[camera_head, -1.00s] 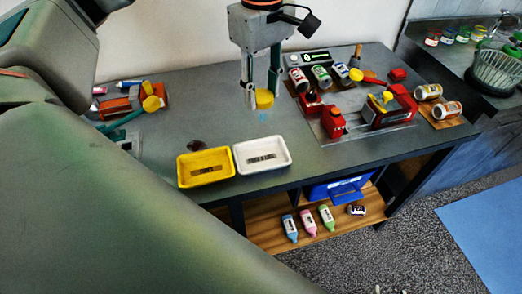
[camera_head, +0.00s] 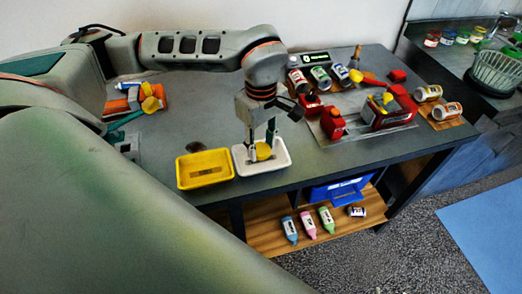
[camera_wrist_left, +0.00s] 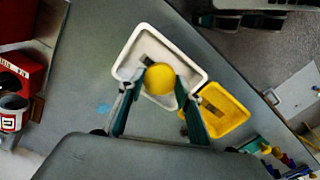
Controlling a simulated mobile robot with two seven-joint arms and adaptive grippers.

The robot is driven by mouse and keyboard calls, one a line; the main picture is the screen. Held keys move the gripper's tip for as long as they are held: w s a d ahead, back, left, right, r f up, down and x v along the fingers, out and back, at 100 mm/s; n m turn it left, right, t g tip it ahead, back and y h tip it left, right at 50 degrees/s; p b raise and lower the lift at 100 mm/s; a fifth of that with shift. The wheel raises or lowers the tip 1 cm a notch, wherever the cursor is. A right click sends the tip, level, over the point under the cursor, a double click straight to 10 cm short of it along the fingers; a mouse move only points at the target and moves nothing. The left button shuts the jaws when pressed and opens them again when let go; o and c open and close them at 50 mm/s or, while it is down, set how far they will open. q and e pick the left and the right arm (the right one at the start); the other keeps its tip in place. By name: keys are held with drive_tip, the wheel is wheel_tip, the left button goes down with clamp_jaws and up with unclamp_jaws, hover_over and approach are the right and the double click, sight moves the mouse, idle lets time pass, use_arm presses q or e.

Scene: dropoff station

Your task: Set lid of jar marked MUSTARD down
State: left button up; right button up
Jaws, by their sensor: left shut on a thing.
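A round yellow lid (camera_head: 263,151) is between the fingers of my left gripper (camera_head: 262,147), which is shut on it. The gripper points down over the white tray (camera_head: 286,164). In the left wrist view the lid (camera_wrist_left: 160,79) sits between the two fingertips, with the white tray (camera_wrist_left: 128,62) behind it. I cannot tell whether the lid touches the tray floor. A label on the tray floor is partly hidden by the lid. Several jars lie at the back, one white jar (camera_head: 341,71) among them; I cannot read MUSTARD on any. My right gripper is not in view.
A yellow tray (camera_head: 205,182) stands just left of the white one. A red fixture (camera_head: 385,112) stands on a plate to the right. An orange tool (camera_head: 150,98) lies at the left. The table left of the trays is mostly clear.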

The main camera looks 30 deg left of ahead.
sight(261, 149)
use_arm(q)
wheel_tip(261, 149, down, 3)
drive_tip(key=shift+r, duration=0.1)
drive_tip(key=o, duration=0.7)
drive_tip(key=shift+r, duration=0.2)
wheel_tip(261, 149, up, 12)
drive_tip(key=shift+f, duration=0.15)
idle(0.7)
